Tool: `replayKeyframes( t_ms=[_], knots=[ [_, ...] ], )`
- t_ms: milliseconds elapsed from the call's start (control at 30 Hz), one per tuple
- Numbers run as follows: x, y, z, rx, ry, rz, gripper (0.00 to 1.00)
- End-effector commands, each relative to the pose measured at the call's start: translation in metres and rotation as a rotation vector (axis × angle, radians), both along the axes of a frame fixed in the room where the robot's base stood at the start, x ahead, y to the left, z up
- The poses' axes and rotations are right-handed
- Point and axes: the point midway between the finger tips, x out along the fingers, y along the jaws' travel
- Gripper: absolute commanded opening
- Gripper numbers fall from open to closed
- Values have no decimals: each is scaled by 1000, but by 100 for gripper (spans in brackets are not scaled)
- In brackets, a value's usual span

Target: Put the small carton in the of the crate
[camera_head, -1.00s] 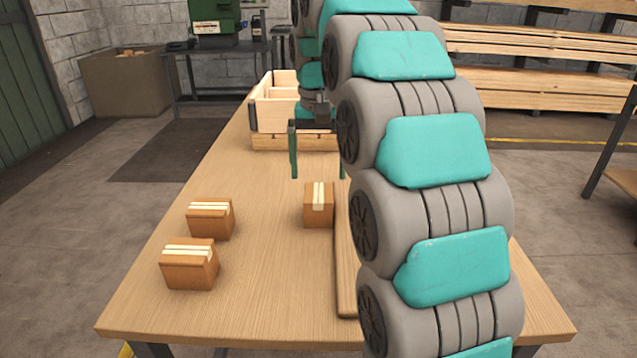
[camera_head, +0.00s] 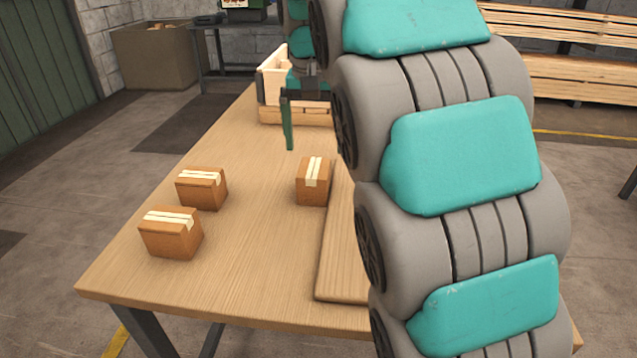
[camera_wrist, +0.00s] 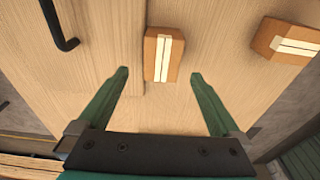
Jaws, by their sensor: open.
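Three brown cartons with pale tape stand on the wooden table. One carton (camera_head: 313,182) is near the board, and two more, a back one (camera_head: 202,188) and a front one (camera_head: 171,233), are to the left. They look close in size, so I cannot tell which is the small one. My gripper (camera_wrist: 158,73) is open and empty. In the wrist view the carton near the board (camera_wrist: 163,55) lies just beyond and between the fingertips, apparently untouched. A pale wooden crate (camera_head: 270,82) stands at the table's far end, partly hidden by my arm and gripper.
A flat wooden board (camera_head: 340,272) lies right of the near carton, partly behind my arm. A black handle (camera_wrist: 62,25) shows in the wrist view's upper left. Bare table (camera_head: 240,265) lies at the front. A large bin (camera_head: 155,55) stands on the floor behind.

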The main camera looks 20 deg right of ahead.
Motion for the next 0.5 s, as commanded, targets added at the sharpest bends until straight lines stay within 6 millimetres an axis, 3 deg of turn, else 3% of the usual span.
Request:
replayKeyframes(
  t_ms=[500],
  knots=[
    [3, 0, -39, 0, 8, 1, 100]
  ],
)
